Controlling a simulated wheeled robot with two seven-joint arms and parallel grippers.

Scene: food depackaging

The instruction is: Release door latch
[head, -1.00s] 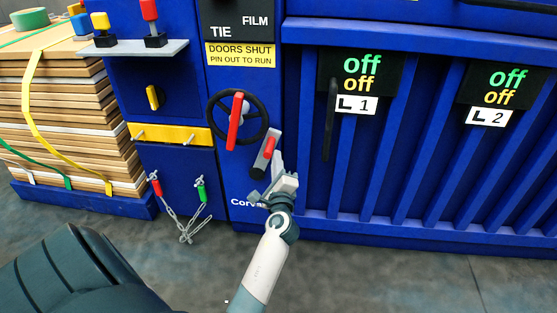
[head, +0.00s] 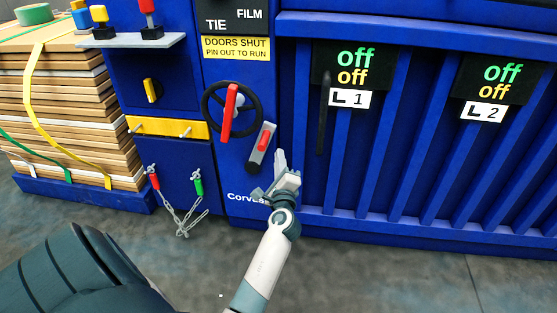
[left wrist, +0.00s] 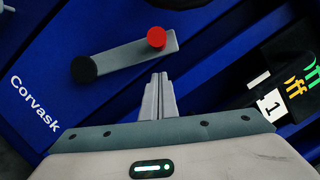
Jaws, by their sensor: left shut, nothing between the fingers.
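A grey lever (head: 260,150) with a red knob and a black round end sits tilted on the blue panel. It also shows in the left wrist view (left wrist: 130,55), with the red knob at its right end. A black handwheel (head: 207,108) with a red bar (head: 229,112) is just up and left of the lever. My left gripper (head: 281,158) is shut and empty, to the lower right of the lever. In the left wrist view its closed fingertips (left wrist: 159,80) point just below the red knob, with a gap showing. My right gripper is not in view.
A blue ribbed door (head: 400,150) with a black upright handle (head: 324,115) is at the right. Red and green pins (head: 198,186) on chains hang at lower left. A yellow bar (head: 168,127) and strapped stacked boards (head: 65,110) are further left.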

